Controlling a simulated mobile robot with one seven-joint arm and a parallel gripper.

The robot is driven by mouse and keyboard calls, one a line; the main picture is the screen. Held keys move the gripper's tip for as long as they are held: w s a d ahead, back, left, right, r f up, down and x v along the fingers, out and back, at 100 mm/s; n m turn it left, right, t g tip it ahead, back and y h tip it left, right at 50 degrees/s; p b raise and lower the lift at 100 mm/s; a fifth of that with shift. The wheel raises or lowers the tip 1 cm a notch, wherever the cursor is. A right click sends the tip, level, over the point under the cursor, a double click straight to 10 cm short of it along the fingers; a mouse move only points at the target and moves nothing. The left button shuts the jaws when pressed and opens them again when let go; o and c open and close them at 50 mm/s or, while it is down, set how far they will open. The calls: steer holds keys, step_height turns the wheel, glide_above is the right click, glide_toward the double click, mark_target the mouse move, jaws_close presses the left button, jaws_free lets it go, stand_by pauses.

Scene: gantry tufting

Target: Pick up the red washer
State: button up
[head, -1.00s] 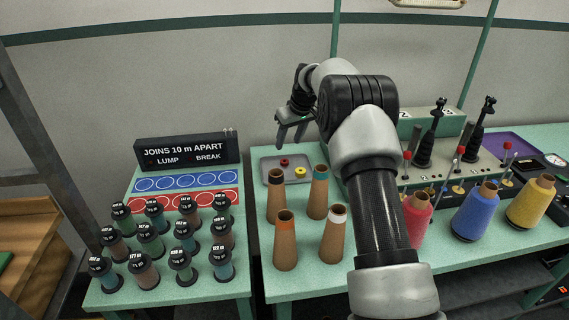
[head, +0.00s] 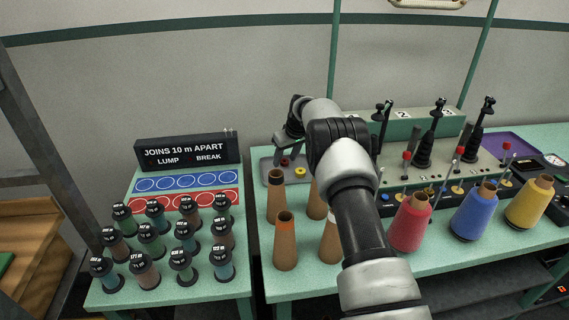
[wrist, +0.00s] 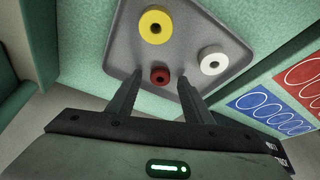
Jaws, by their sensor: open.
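The red washer (wrist: 160,75) lies on the grey tray (wrist: 190,18). In the wrist view it shows between and just beyond the tips of my open gripper (wrist: 155,82), with nothing held. In the head view my gripper (head: 287,152) is over the tray (head: 266,172), and the red washer (head: 286,162) shows only partly behind the fingers. A yellow washer (wrist: 155,36) and a white washer (wrist: 213,65) lie on the same tray. The yellow washer (head: 300,171) also shows in the head view.
Brown cones (head: 286,245) stand in front of the tray, below my arm. Red, blue and yellow yarn cones (head: 474,212) stand to the right by a panel with levers. Several black-capped spools (head: 150,240) crowd the left table near a black sign (head: 187,152).

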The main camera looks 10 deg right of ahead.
steer(key=c, duration=1.2)
steer(key=shift+o, duration=0.2)
steer(key=shift+r, duration=0.15)
